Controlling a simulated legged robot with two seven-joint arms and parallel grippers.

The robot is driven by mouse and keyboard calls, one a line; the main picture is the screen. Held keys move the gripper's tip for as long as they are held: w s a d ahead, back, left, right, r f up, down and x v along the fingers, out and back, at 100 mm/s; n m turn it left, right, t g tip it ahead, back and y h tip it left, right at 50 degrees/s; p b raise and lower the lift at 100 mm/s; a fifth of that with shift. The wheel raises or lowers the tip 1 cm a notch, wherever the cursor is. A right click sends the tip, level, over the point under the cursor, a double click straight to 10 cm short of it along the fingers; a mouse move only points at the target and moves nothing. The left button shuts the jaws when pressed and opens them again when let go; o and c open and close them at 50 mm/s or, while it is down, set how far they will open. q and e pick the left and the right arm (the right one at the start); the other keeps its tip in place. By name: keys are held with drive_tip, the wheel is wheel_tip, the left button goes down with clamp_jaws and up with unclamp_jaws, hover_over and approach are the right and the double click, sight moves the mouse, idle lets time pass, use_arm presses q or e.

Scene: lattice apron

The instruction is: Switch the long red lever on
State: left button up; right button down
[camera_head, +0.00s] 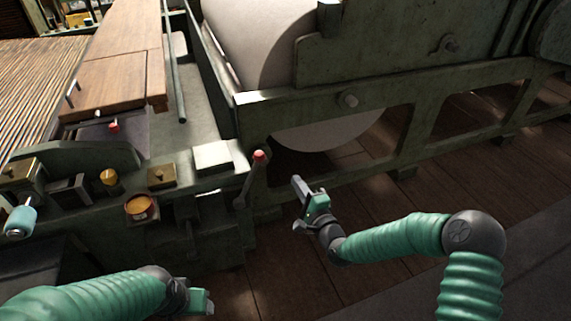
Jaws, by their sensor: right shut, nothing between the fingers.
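A long dark lever with a red knob (260,155) stands nearly upright, leaning a little right, at the right front corner of the green machine. My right gripper (297,203) is shut and empty, to the right of the lever and a little below its knob, apart from it in the picture. My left gripper (208,302) is at the bottom of the view, below the lever; its fingers are not clear. A smaller red knob (114,127) sits on a dark panel to the left.
The machine's green frame (340,130) and a large pale roller (262,40) stand behind the lever. A brass cup (141,208), a white block (213,157) and a teal-handled part (20,220) are on the machine's front left. Wooden floor (390,205) lies open on the right.

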drive_tip(key=w+a+b, duration=0.2)
drive_tip(key=w+a, duration=0.5)
drive_tip(key=w, duration=0.1)
drive_tip(key=shift+w+a+r+b, duration=0.15)
drive_tip(key=shift+w+r+b, duration=0.2)
drive_tip(key=shift+r+b, duration=0.1)
